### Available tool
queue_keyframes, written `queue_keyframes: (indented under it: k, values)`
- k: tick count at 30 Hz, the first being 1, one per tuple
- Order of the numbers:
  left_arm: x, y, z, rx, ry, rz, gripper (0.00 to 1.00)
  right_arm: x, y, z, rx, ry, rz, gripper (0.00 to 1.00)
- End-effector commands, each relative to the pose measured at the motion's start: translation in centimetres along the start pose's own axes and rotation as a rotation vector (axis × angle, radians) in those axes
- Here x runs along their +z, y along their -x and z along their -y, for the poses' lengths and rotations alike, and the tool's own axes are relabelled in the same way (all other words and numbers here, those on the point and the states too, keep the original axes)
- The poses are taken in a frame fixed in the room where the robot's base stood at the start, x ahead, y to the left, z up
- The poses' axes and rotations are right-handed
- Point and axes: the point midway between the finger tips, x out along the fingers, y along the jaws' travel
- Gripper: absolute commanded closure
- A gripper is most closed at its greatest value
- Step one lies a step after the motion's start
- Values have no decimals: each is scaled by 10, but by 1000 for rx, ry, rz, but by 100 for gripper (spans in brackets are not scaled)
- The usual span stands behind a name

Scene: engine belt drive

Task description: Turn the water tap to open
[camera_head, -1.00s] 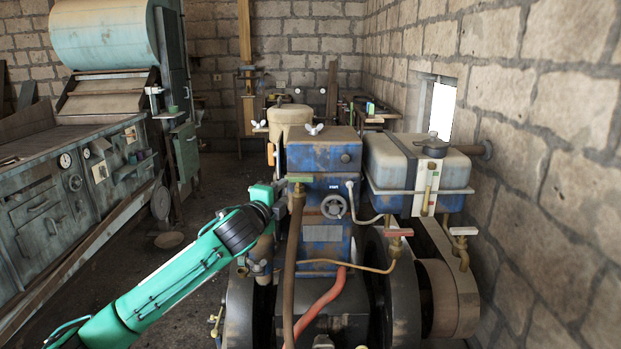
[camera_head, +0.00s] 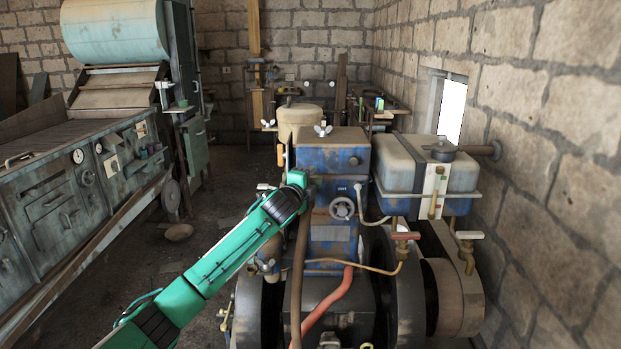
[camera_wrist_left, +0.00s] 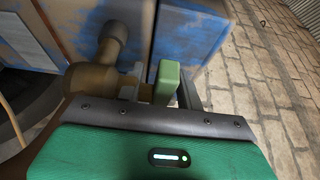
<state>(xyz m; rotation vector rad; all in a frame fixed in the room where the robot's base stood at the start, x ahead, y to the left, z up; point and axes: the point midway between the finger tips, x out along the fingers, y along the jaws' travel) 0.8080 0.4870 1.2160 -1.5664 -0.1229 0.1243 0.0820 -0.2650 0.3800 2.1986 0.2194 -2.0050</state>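The water tap's green handle (camera_wrist_left: 166,82) shows in the left wrist view, standing between the two fingers of my left gripper (camera_wrist_left: 163,90). A brown pipe fitting (camera_wrist_left: 95,80) is just left of the fingers there. A gap seems to show on the handle's left side, so the fingers look open around it rather than clamped. In the head view, my left gripper (camera_head: 299,178) is at the top of the brown hose (camera_head: 300,265), at the left front of the blue engine (camera_head: 333,165), and the arm's end hides the green handle. My right gripper is not in view.
Other taps with a red handle (camera_head: 405,236) and a white handle (camera_head: 469,235) hang below the tank (camera_head: 460,178) on the right. A handwheel (camera_head: 342,208) is close to my left gripper.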

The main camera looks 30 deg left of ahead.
Motion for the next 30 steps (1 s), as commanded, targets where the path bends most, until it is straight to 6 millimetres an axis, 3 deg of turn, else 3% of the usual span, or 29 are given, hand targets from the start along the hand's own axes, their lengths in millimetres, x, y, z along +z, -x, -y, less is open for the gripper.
queue_keyframes:
  k: [8, 14, 30]
  values:
    - [0, -1, 0, 0, 0, 0, 64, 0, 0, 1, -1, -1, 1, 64]
    - [0, -1, 0, 0, 1, 0, 99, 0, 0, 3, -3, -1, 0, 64]
    - [0, -1, -3, -1, 5, 118, 100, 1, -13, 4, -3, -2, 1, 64]
